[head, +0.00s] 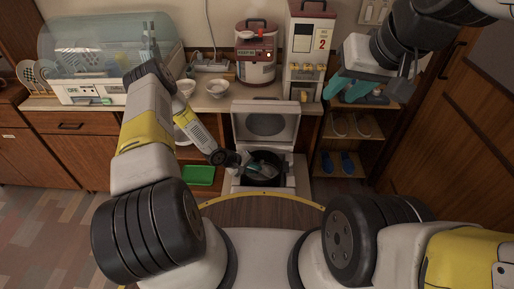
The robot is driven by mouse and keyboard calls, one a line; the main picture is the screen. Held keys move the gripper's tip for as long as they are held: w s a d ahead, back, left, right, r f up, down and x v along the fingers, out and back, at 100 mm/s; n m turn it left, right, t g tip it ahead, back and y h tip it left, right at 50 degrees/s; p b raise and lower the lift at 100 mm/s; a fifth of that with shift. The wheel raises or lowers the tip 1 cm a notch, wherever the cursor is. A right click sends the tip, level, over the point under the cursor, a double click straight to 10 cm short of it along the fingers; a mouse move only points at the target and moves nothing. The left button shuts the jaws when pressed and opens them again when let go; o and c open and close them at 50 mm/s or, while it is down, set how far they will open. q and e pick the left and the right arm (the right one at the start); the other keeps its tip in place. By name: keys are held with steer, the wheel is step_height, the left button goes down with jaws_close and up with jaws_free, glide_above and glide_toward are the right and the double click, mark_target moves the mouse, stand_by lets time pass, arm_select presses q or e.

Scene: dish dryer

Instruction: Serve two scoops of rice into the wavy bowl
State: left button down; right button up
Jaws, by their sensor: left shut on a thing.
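The open rice cooker (290,133) stands low under the counter, with its lid (266,123) raised. Its dark pot (281,170) faces up; I cannot make out rice in it clearly. My left gripper (247,166) reaches down into the pot's mouth, shut on a pale utensil (266,167), likely the rice scoop, partly hidden. Two white bowls stand on the counter: one bowl (217,88) beside the red-and-white appliance, another bowl (187,86) to its left. I cannot tell which is wavy.
A dish dryer (85,91) with a clear cover stands at the counter's left. A red-and-white appliance (257,70) and a tall dispenser (305,55) stand at the back. A green tray (199,175) lies left of the cooker. Slippers sit on the right shelf (352,127).

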arm_select(q)
steer(key=shift+w+a+f, duration=0.15)
steer(key=shift+a, duration=0.4)
steer(key=shift+w+r, duration=0.1)
steer(key=shift+r, duration=0.35)
steer(key=shift+d+r, duration=0.15)
steer(key=shift+r, duration=1.1)
steer(key=shift+d+r, duration=0.1)
steer(key=shift+r, duration=1.1)
step_height(320, 180, up, 9)
steer(key=shift+f, duration=0.15)
step_height(320, 180, up, 2)
steer(key=t+h, duration=0.2)
steer(key=h, duration=0.1)
steer(key=t+h, duration=0.1)
steer(key=h, duration=0.2)
steer(key=shift+t+h, duration=0.3)
steer(key=shift+t, duration=0.1)
